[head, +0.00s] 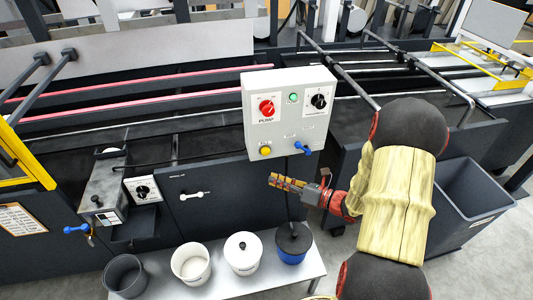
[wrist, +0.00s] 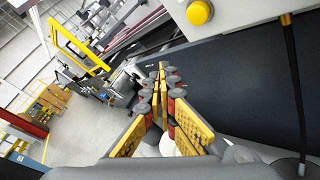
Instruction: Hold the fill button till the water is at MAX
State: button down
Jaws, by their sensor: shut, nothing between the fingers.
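A white control box (head: 288,112) hangs at the machine's front. It has a red knob (head: 267,107) marked PUMP, a green button (head: 293,98), a black dial (head: 319,101), a yellow button (head: 265,151) at the lower left and a blue-handled valve (head: 303,149) below. I cannot read which button is the fill button. The yellow button (wrist: 199,12) also shows at the top of the wrist view. My gripper (head: 271,180) is shut and empty, below the box and apart from the yellow button. Its fingertips meet in the wrist view (wrist: 160,68). No water level or MAX mark is discernible.
A dark bin (head: 470,200) stands right. A cable hangs below the box.

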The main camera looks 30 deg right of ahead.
aim_at(266, 151)
jog(key=w+d+b, duration=0.1)
jog(key=w+d, duration=0.1)
jog(key=w, duration=0.6)
jog(key=shift+w+d+b, duration=0.2)
jog(key=shift+w+b, duration=0.05)
jog(key=shift+b, duration=0.1)
jog(key=shift+w, duration=0.15)
dwell(1.3)
jog(key=shift+w+d, duration=0.1)
jog(key=shift+w, duration=0.1)
jog(key=shift+w+d+p, duration=0.15)
jog(key=shift+w+p, duration=0.25)
jog(key=shift+w, duration=0.1)
dwell(0.8)
jog(key=shift+s, duration=0.1)
dwell(2.1)
jog(key=shift+s+a+p, duration=0.25)
jog(key=shift+s+p, duration=0.1)
jog(key=shift+s, duration=0.45)
jog(key=shift+s, duration=0.1)
